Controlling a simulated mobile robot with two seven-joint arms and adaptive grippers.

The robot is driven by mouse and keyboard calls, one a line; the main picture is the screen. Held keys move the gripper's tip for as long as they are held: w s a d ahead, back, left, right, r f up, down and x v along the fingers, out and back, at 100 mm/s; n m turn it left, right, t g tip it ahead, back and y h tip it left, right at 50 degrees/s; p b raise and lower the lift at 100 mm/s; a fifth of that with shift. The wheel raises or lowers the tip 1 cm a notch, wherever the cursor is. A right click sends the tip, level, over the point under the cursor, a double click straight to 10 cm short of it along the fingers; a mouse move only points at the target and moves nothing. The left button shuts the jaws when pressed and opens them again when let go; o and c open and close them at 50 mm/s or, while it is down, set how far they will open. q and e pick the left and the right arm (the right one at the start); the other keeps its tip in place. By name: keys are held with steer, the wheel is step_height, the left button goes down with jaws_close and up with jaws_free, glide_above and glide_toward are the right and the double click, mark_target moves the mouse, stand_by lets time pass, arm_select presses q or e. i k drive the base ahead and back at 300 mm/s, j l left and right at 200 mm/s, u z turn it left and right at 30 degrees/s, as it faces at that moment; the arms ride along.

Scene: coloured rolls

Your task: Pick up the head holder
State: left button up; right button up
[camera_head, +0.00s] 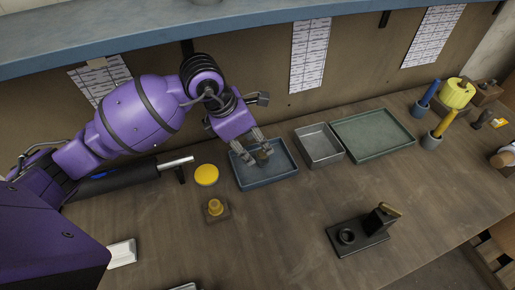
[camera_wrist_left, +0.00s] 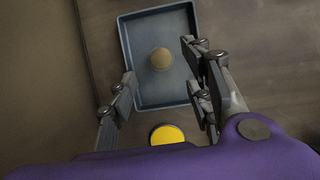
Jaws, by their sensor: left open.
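A small brown, round-topped piece (camera_head: 264,157) stands in the blue tray (camera_head: 289,172); it seems to be the head holder, though I cannot be sure. In the left wrist view the piece (camera_wrist_left: 161,59) shows from above as a tan disc inside the tray (camera_wrist_left: 146,101). My left gripper (camera_head: 254,149) points down over the tray with its fingers apart, one on each side of the piece. In the left wrist view the open gripper (camera_wrist_left: 159,73) has nothing clamped. I cannot tell how far above the tray floor the fingertips are. My right gripper is not seen.
A yellow disc (camera_head: 206,174) and a brass knob on a square base (camera_head: 215,209) lie left of the tray. A grey metal tray (camera_head: 319,147) and a green tray (camera_head: 372,136) stand to its right. A black stand (camera_head: 358,240) is nearer. A blue shelf (camera_head: 160,38) overhangs behind.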

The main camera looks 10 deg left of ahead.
mark_target(349, 237)
steer(key=k+l, duration=0.2)
steer(key=k, duration=0.3)
steer(key=k+l, duration=0.2)
steer(key=k, duration=0.25)
steer(key=k+l, duration=0.2)
steer(key=k, duration=0.3)
